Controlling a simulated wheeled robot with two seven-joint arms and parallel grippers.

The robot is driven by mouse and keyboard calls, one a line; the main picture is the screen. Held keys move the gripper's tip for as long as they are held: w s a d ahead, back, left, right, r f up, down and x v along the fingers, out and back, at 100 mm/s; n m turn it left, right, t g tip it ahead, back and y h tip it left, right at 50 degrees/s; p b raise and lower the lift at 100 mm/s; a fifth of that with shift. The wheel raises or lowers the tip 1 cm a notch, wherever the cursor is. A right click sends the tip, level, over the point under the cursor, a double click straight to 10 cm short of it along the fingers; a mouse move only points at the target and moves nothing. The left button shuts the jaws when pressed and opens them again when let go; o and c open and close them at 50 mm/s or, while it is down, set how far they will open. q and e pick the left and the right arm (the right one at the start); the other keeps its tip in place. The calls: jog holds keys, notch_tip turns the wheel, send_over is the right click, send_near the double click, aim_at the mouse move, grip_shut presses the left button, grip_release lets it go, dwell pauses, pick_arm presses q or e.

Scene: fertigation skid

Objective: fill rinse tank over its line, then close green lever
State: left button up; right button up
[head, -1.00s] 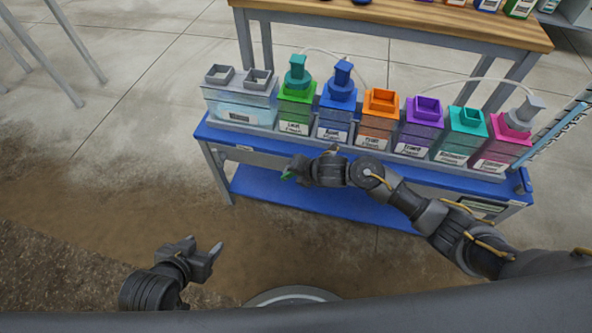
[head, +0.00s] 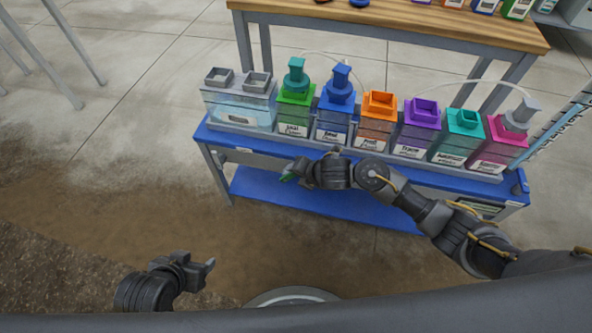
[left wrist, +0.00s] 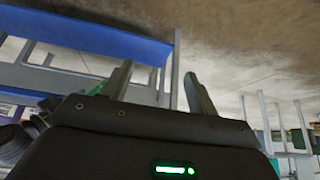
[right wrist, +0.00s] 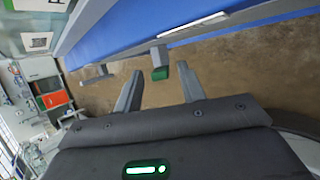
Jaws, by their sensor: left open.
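A clear tank (head: 238,112) with pale blue liquid and two grey square openings stands at the left end of the blue bench. It looks like the rinse tank, but its label and fill line are too small to read. The green lever (head: 287,178) is at the bench's front, left of my right gripper (head: 297,170). In the right wrist view the green lever (right wrist: 160,73) shows just beyond and between the spread fingers of my right gripper (right wrist: 158,82); I see no grip on it. My left gripper (head: 198,265) is open and empty, low at the left, away from the bench.
Several coloured tanks, such as the orange one (head: 375,120), stand in a row right of the clear tank. A wooden-topped table (head: 400,22) is behind the blue bench (head: 215,135). The floor (head: 90,165) at left is clear.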

pick_arm(q)
notch_tip(320, 180, down, 7)
jog(key=s+a+g+y+p, duration=0.1)
jog(key=s+a+g+p, duration=0.1)
jog(key=g+p, duration=0.1)
jog(key=shift+s+n, duration=0.25)
jog(key=shift+n, duration=0.05)
pick_arm(e)
jog(key=v, duration=0.8)
jog(key=shift+s+d+r, duration=0.15)
jog(key=shift+s+r, duration=0.05)
jog(key=shift+r, duration=0.1)
